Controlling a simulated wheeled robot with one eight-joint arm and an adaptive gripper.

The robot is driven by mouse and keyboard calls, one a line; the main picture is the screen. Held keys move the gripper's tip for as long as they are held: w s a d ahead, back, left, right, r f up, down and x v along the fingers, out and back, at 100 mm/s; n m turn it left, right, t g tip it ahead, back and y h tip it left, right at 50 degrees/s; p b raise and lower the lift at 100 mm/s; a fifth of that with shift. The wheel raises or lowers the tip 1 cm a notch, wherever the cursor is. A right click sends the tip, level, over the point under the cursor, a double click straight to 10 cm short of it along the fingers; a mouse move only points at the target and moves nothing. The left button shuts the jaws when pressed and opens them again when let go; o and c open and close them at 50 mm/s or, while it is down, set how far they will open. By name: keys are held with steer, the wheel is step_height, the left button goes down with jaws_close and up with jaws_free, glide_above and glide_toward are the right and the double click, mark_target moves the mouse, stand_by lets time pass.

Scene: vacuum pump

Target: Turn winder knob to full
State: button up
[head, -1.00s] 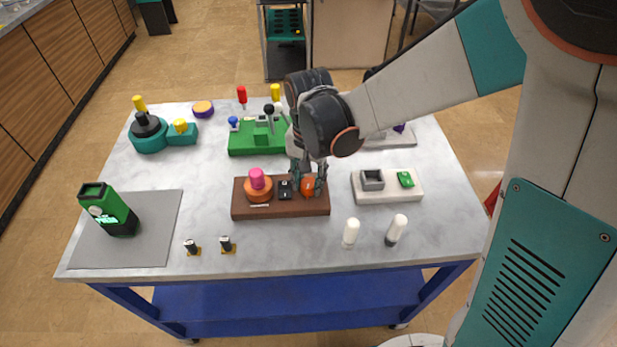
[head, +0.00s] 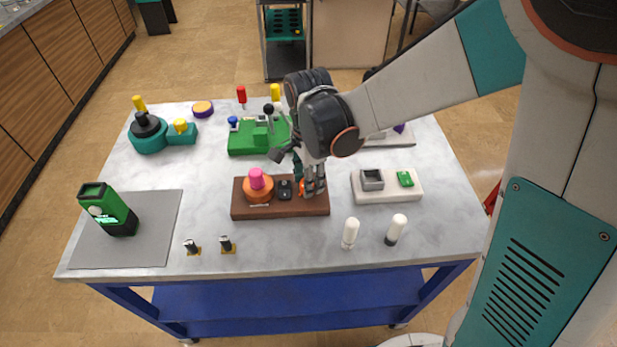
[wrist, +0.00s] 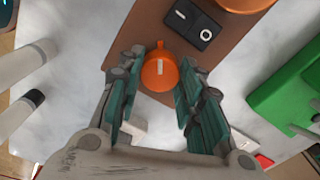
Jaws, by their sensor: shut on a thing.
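The winder knob appears to be the small orange knob (wrist: 159,75) with a white mark, on the brown base (wrist: 150,32). In the wrist view it sits between the two teal finger pads of my gripper (wrist: 165,77), which is shut on it. In that view the white mark runs nearly up and down. In the head view my gripper (head: 313,184) hides much of the knob (head: 302,188) at the right end of the base (head: 282,210).
Next to the knob is a black rocker switch (wrist: 195,24); beyond it stands an orange disc (head: 257,191) with a pink top. A white block (head: 388,190) lies right of the base, a green device (head: 255,140) behind. Two white-topped pieces (head: 350,231) (head: 397,228) stand in front.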

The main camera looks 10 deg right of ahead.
steer(key=shift+m, duration=0.4)
steer(key=o, duration=1.1)
steer(key=shift+c, duration=0.2)
